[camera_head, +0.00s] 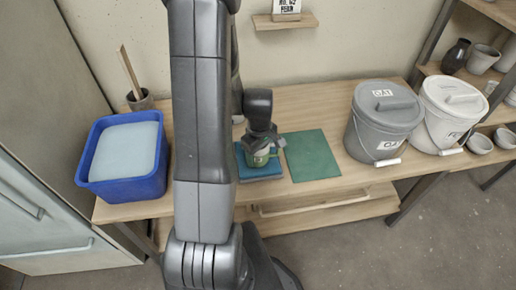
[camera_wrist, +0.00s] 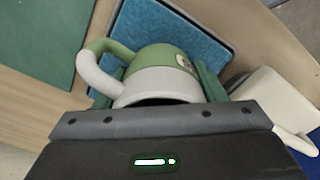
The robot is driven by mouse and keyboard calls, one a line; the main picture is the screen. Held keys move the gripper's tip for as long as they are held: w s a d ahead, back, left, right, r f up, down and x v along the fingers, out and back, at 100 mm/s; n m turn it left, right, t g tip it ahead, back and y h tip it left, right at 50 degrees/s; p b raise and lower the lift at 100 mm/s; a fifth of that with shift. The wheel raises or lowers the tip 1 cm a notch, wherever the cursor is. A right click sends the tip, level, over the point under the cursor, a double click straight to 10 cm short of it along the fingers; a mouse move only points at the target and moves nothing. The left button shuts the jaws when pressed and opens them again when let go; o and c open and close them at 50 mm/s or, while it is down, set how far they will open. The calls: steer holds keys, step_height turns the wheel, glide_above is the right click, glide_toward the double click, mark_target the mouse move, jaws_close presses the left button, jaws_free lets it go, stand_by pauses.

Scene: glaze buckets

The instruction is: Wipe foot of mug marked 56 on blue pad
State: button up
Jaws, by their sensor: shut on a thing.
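My gripper (camera_head: 262,139) points down and is shut on a mug with a green and pale grey body. The mug (camera_head: 259,158) also shows in the wrist view (camera_wrist: 161,68), with its handle at the left and a small label at its right side. The label is too small to read. The mug is at the blue pad (camera_head: 243,172), which also shows in the wrist view (camera_wrist: 196,36). I cannot tell whether the foot touches the pad; the contact is hidden.
A green mat (camera_head: 312,155) lies right of the pad. A blue tub (camera_head: 124,186) with a pale block stands at the left. A grey lidded bucket (camera_head: 382,120) and a white lidded bucket (camera_head: 450,115) stand at the right. A brush pot (camera_head: 141,100) stands at the back left.

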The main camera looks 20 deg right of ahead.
steer(key=shift+s+a, duration=0.2)
steer(key=shift+s, duration=0.65)
step_height(320, 180, up, 7)
steer(key=p, duration=0.5)
steer(key=shift+w, duration=0.15)
